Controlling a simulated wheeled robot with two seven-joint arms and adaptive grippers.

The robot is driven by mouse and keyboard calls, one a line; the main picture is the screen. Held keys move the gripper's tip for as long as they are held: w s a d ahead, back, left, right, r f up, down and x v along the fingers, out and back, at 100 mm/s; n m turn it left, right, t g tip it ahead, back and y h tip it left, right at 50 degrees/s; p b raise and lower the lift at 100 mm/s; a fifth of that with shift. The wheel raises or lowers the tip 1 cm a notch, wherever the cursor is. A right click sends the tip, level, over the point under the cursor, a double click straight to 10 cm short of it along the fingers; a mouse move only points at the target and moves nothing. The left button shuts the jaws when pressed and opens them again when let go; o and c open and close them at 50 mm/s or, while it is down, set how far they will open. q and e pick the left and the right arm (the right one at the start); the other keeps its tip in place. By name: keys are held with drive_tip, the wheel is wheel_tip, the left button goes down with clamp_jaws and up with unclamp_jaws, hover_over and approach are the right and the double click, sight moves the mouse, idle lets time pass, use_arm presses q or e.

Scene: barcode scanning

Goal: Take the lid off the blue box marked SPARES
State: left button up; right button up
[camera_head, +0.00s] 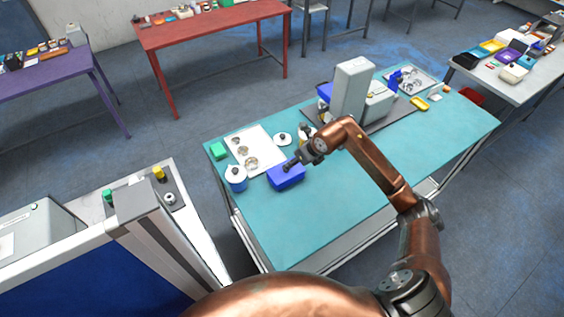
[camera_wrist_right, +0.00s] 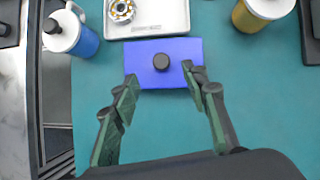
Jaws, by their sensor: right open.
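The blue box (camera_head: 288,178) sits on the teal table (camera_head: 330,220) near its left end. In the right wrist view its blue lid (camera_wrist_right: 185,55) shows from above, with a round dark knob (camera_wrist_right: 161,62) in the middle. No SPARES marking can be read in either view. My right gripper (camera_head: 290,165) is at the box, pointing down toward it. In the right wrist view my right gripper (camera_wrist_right: 160,78) is open, with one finger on each side of the knob and nothing between them but the knob's space. My left gripper is not in view.
A blue can with a white lid (camera_head: 237,178) stands left of the box. A white tray (camera_head: 262,138) with round metal parts lies behind it. A yellow can (camera_wrist_right: 248,16) is at the upper right. A large grey machine (camera_head: 352,92) stands farther back. The table's front is clear.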

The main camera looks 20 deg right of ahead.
sight(289, 173)
drive_tip(key=shift+w+a+f, duration=0.2)
drive_tip(key=shift+w+f, duration=0.45)
drive_tip(key=shift+w, duration=0.05)
drive_tip(key=shift+f+p, duration=0.3)
drive_tip(key=shift+f, duration=0.3)
drive_tip(key=p+x, duration=0.1)
drive_tip(key=x, duration=0.1)
drive_tip(key=shift+f, duration=0.35)
drive_tip(key=shift+x, duration=0.95)
drive_tip(key=shift+w+f, duration=0.15)
drive_tip(key=shift+f, duration=0.05)
drive_tip(key=c, duration=0.7)
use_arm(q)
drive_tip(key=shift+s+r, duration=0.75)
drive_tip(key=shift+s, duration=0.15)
use_arm(e)
clamp_jaws()
